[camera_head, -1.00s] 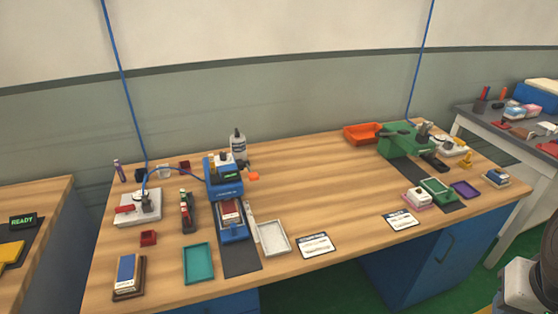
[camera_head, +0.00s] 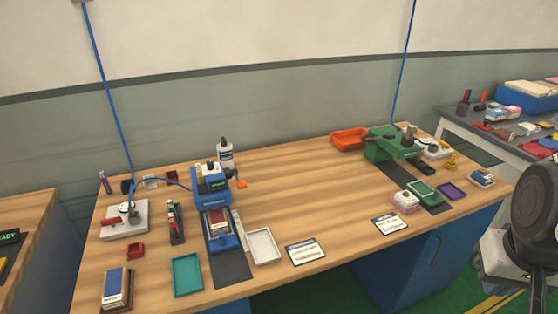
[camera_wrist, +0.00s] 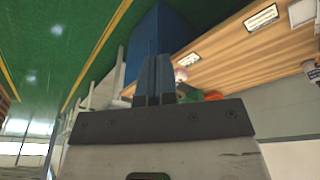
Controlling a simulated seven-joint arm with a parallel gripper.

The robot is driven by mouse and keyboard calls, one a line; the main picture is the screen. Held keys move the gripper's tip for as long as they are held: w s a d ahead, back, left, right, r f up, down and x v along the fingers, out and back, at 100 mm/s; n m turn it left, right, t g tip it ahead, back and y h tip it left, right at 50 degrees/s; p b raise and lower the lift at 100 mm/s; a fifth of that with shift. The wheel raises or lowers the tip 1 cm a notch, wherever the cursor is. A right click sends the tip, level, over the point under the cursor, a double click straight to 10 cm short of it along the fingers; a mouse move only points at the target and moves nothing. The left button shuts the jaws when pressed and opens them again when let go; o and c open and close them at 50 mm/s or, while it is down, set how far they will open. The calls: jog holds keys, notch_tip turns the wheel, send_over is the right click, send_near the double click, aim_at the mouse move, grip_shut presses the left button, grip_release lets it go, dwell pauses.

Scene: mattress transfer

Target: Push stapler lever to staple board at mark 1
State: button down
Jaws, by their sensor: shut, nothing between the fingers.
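A blue machine (camera_head: 211,182) stands at the left-middle of the wooden table, with a small orange part (camera_head: 242,184) at its right side. A framed board with a reddish-brown face (camera_head: 217,222) lies at its front. A green machine with a lever-like top (camera_head: 388,144) stands at the back right. I cannot tell which of these is the stapler, and no mark 1 is readable. My gripper (camera_wrist: 154,62) shows in the wrist view, its two fingers together and empty, well away from both machines. In the head view only part of my arm shows, at the right edge.
Two printed cards (camera_head: 305,251) (camera_head: 389,223) lie near the front edge. A grey side table (camera_head: 480,140) stands at the right. The table's middle is clear.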

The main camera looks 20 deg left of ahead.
jog(key=w+a+r+n+g, duration=0.1)
jog(key=w+a+r+n, duration=0.2)
jog(key=w+a+n, duration=0.7)
jog(key=w+a+r+n+g, duration=0.1)
jog(key=w+a+r+n, duration=0.15)
jog(key=w+a, duration=1.2)
jog(key=n+g, duration=0.1)
jog(key=n, duration=1.2)
send_over(242, 183)
jog(key=w+a, duration=0.1)
notch_tip(242, 183, down, 11)
jog(key=shift+h, duration=0.4)
jog(key=shift+a, duration=0.1)
jog(key=f, duration=0.9)
jog(key=s+d+f, duration=0.1)
jog(key=f, duration=0.3)
jog(key=shift+f, duration=0.4)
